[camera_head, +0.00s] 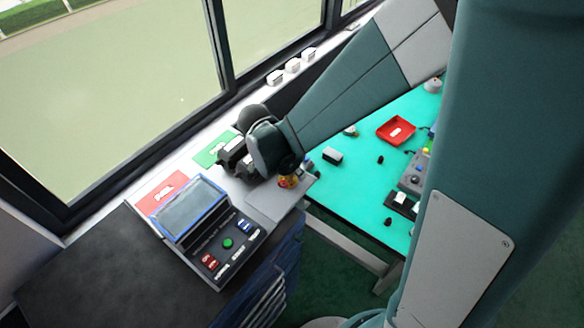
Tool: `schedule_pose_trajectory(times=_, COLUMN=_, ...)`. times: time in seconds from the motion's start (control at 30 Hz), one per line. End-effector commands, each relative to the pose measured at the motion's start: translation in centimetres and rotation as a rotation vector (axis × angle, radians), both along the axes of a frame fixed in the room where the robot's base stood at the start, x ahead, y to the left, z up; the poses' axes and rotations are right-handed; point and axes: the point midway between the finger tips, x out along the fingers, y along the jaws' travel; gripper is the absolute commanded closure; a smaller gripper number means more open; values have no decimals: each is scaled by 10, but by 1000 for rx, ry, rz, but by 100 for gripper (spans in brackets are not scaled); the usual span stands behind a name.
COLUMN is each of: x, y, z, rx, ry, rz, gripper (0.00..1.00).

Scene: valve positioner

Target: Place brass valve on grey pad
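The brass valve (288,181) shows as a small gold-orange piece with a red part, at the right side of the grey pad (266,206). The pad is a flat light grey patch at the right end of the console top. My gripper (284,168) is dark and hangs over the pad, with its lower end right at the valve. The wrist covers part of this area. The fingers are too small and hidden to tell whether they are open or shut, or whether the valve rests on the pad or is held.
A control panel with a screen (190,208) stands left of the pad. Behind it lie a red card (162,190) and a green card (213,150). A teal table (350,190) at right holds a red tray (396,142) and several small parts. A window wall runs behind.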

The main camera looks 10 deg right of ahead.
Motion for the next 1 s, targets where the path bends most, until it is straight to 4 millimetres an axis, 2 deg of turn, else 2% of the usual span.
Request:
schedule_pose_trajectory(times=0.47, x=-1, y=1, z=7, rx=0, ry=0, rz=0, gripper=56)
schedule_pose_trajectory(times=0.67, x=-5, y=6, z=21, rx=0, ry=0, rz=1, gripper=56)
schedule_pose_trajectory(times=1.0, x=-12, y=18, z=55, rx=0, ry=0, rz=1, gripper=56)
